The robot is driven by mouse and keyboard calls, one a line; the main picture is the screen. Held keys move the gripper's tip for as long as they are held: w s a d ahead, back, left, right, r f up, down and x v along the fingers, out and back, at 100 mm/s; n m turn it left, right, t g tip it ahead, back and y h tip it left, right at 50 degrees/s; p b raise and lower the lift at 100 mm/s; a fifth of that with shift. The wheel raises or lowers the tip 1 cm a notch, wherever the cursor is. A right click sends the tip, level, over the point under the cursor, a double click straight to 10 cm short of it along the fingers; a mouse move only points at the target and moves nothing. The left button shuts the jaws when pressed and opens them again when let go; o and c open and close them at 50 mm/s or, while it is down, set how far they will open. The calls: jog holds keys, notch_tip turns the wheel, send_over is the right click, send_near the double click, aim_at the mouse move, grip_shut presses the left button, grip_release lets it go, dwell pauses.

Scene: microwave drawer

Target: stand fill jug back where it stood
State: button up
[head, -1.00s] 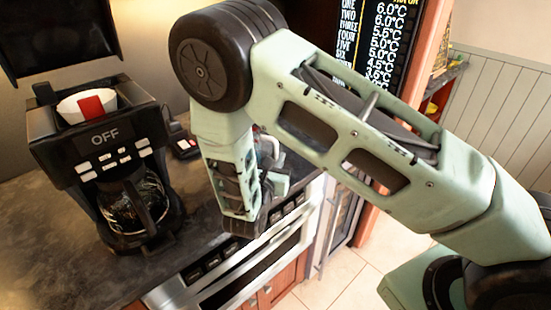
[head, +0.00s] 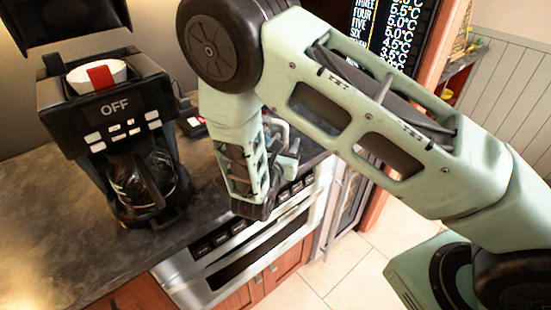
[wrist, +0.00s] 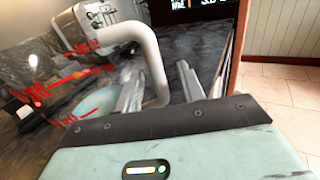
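The fill jug shows in the wrist view as a see-through body with red markings (wrist: 85,75) and a thick pale handle (wrist: 150,60). My gripper (wrist: 178,85) has its two fingers apart, with the lower part of the handle between them. I cannot tell whether either finger touches the handle. In the head view my gripper (head: 285,160) is over the counter's front edge by the oven, and my arm hides most of it. Only a grey curved piece, perhaps the handle, shows beside it there, and the jug's body is hidden.
A black coffee maker (head: 112,107) marked OFF stands on the dark counter (head: 60,225), with a glass carafe (head: 150,185) in it. A small dark device (head: 192,125) lies behind my arm. The oven front (head: 240,265) is below the counter edge. Counter at front left is clear.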

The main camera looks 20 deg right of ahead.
jog(key=b+v, duration=0.4)
jog(key=v, duration=1.3)
